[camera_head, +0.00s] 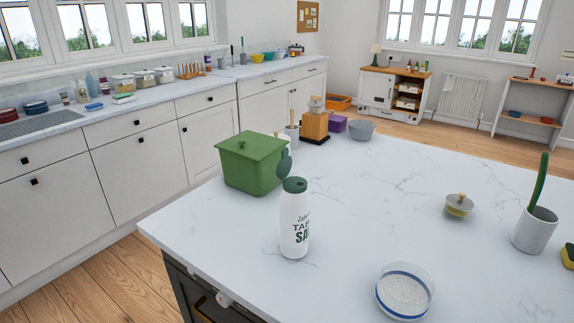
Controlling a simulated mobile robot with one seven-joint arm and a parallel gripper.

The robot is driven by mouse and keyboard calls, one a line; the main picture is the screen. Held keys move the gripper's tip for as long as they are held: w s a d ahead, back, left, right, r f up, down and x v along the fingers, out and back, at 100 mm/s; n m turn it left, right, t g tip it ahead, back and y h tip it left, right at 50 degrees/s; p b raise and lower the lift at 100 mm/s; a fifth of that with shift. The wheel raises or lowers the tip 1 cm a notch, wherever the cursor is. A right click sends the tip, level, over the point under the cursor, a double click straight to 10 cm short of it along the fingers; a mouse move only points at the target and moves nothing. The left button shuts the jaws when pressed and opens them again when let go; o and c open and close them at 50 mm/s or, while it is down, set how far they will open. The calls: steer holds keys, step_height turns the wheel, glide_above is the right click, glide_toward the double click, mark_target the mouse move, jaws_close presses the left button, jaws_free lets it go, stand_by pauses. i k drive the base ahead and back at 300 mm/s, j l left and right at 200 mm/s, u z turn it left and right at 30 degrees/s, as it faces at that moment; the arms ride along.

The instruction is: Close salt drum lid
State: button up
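The salt drum (295,226) is a white bottle lettered "TABLE SALT" with a dark green top. It stands upright on the white marble-patterned island top, left of centre. Its green lid (284,163) is flipped up and stands open at the back left of the top. The lid's upper part overlaps the green box behind it in the picture. My gripper is not in view.
A green lidded box (251,162) stands close behind the drum. A glass bowl of white grains (404,291) is at the front right. A small lidded jar (458,206) and a grey cup (534,230) holding a green-handled tool stand right. The island middle (370,190) is clear.

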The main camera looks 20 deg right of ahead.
mark_target(283, 167)
steer(key=j+z, duration=0.1)
steer(key=z, duration=0.25)
steer(key=j+z, duration=0.1)
steer(key=z, duration=0.3)
steer(key=i+j+z, duration=0.1)
steer(key=z, duration=0.25)
steer(key=j+z, duration=0.35)
steer(key=k+j+z, duration=0.15)
steer(key=j+z, duration=0.2)
steer(key=j, duration=0.15)
steer(key=k+j+z, duration=0.1)
steer(key=j, duration=0.25)
steer(key=j+z, duration=0.1)
steer(key=j, duration=0.2)
steer(key=k+j+z, duration=0.1)
steer(key=j, duration=0.25)
steer(key=k+j, duration=0.15)
steer(key=j, duration=0.2)
steer(key=k+j, duration=0.15)
steer(key=j, duration=0.2)
steer(key=k+j, duration=0.15)
steer(key=j, duration=0.25)
